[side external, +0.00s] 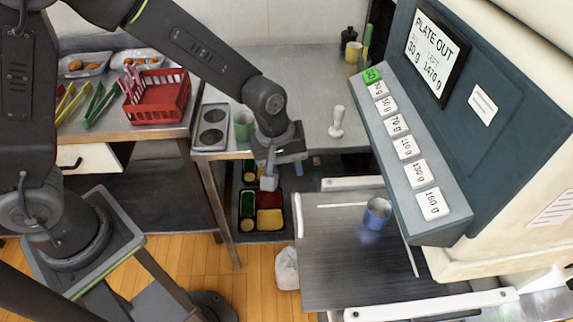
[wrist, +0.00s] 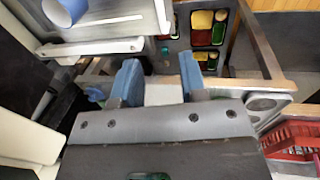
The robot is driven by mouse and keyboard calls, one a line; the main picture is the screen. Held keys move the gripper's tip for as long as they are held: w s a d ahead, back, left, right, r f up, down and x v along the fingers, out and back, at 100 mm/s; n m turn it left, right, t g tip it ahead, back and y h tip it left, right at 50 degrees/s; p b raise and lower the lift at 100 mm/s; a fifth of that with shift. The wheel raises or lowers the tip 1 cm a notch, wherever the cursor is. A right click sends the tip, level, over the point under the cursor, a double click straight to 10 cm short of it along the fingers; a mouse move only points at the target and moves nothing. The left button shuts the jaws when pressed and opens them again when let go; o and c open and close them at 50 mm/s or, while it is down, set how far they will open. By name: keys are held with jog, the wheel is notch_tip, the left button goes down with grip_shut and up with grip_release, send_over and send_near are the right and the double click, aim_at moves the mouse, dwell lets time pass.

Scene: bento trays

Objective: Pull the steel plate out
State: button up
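The steel plate (side external: 340,262) extends out from under the grey machine at the right of the side view, with a white handle bar (side external: 298,215) along its left edge. In the wrist view, the plate (wrist: 115,12) is at the top left and its white handle end (wrist: 163,15) is beside it. A blue cup (side external: 377,213) stands on the plate. My gripper (side external: 268,183) is above and left of the plate, apart from the handle in the picture. In the wrist view, its blue fingers (wrist: 163,75) are apart, with a pale surface behind the gap. I see nothing held.
A bento tray (side external: 239,212) with coloured food stands below my gripper. The machine's sign (side external: 436,52) reads "PLATE OUT", above a row of gram buttons (side external: 406,148). A steel counter (side external: 215,90) and a red basket (side external: 157,97) lie behind. A white bag (side external: 286,268) is beside the plate.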

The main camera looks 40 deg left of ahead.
jog(key=shift+f, duration=0.1)
jog(key=g+y, duration=0.3)
send_near(299, 208)
jog(key=f, duration=0.1)
jog(key=shift+s+a+f, duration=0.15)
jog(key=shift+f, duration=1.1)
jog(key=shift+s+a+f, duration=0.1)
jog(key=shift+a+f, duration=0.1)
jog(key=shift+f, duration=1.05)
jog(key=shift+s+a+f, duration=0.15)
jog(key=shift+f, duration=1.15)
jog(key=shift+c, duration=0.4)
grip_shut()
